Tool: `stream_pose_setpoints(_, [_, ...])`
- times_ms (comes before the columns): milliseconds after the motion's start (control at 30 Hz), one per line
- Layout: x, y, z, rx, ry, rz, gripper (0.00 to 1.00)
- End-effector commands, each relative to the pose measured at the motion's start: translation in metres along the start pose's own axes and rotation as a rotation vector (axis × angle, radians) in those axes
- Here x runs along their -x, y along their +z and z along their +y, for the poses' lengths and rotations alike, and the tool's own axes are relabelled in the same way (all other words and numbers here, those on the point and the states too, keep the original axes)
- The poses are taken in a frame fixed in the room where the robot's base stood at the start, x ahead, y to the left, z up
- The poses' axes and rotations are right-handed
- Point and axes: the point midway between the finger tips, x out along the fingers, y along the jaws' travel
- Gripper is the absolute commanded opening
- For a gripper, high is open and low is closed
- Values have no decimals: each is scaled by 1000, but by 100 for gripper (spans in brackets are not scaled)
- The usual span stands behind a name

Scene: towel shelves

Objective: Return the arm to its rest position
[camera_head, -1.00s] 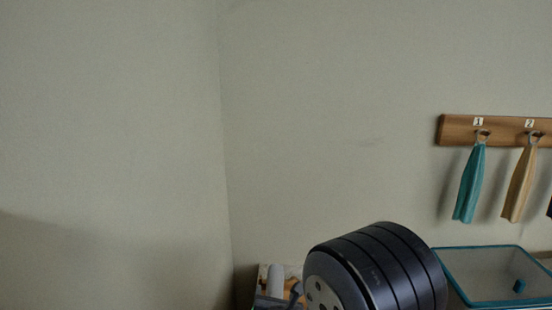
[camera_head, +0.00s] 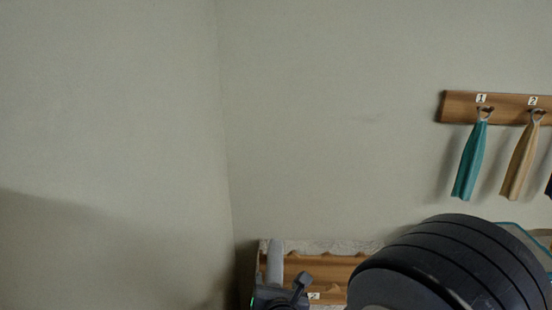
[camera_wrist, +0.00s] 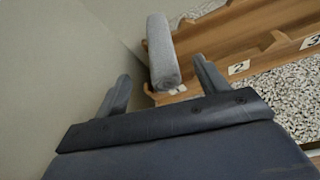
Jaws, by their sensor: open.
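My gripper (camera_wrist: 160,72) is open in the wrist view, its two dark fingers spread apart. A rolled grey towel (camera_wrist: 161,50) shows beyond and between the fingertips, at the left end of a wooden rack (camera_wrist: 222,45). No contact with the towel is visible. In the head view, part of my gripper (camera_head: 282,292) shows at the bottom edge, just below the grey towel (camera_head: 275,262). My thick dark arm link covers the lower right and hides part of the rack (camera_head: 325,268).
A wooden hook rail (camera_head: 460,106) on the wall holds a teal towel (camera_head: 470,160) and a tan towel (camera_head: 520,162). A teal-rimmed bin (camera_head: 512,230) is mostly hidden behind my arm. Speckled stone surface (camera_wrist: 285,95) lies beside the rack. The wall area at upper left is clear.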

Motion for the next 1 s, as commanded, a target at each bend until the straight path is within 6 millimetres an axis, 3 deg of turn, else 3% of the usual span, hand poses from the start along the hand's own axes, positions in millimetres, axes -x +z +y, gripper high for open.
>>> stream_pose_setpoints(533, [-84, 0, -1, -1, -2, 2, 69])
stream_pose_setpoints(667, [-86, -12, -3, 0, 2, -1, 69])
stream_pose_setpoints(700, [-81, 0, 0, 1, 1, 0, 69])
stream_pose_setpoints(1000, [-66, 38, 10, -3, 3, -6, 69])
